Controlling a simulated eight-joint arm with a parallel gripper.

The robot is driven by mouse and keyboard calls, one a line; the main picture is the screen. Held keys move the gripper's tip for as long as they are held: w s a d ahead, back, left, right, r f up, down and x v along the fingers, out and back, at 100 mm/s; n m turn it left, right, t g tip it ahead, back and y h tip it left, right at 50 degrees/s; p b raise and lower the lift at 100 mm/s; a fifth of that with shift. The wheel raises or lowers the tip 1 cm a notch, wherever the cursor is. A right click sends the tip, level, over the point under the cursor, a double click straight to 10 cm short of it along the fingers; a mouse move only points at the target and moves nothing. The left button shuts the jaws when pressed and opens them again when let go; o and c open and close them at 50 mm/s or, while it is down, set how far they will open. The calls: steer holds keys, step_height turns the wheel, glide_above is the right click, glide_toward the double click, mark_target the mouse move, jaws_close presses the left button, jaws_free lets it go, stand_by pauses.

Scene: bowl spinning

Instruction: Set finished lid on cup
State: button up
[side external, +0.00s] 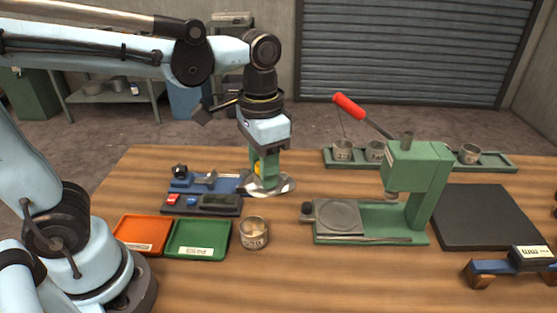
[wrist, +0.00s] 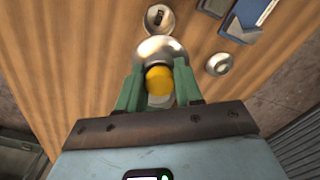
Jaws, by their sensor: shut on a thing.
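My gripper (side external: 264,170) is shut on the yellow knob of a shiny silver lid (side external: 275,187). The wrist view shows the green fingers (wrist: 160,84) on either side of the yellow knob (wrist: 158,79), with the domed silver lid (wrist: 152,48) beyond it. The lid hangs above the wooden table, apart from the cup. A metal cup (side external: 254,235) with a pale label stands upright on the table, nearer the camera than the lid. Its inside looks brownish, and I cannot tell what it holds.
Orange (side external: 141,234) and green (side external: 198,240) trays lie left of the cup, with a blue fixture (side external: 215,183) behind. A green press (side external: 412,180) with a red handle stands right. Several cups sit in a rear rack (side external: 420,160). A dark mat (side external: 487,217) lies far right.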

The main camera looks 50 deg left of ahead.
mark_target(249, 185)
steer(key=shift+s+a+f, duration=0.1)
steer(key=shift+s+a, duration=0.15)
steer(key=shift+s, duration=0.4)
steer(key=shift+s+a, duration=0.25)
steer(key=shift+s, duration=0.35)
steer(key=shift+f, duration=3.4)
steer(key=shift+f, duration=1.45)
steer(key=o, duration=1.2)
steer(key=shift+r, duration=4)
steer(key=shift+a, duration=0.1)
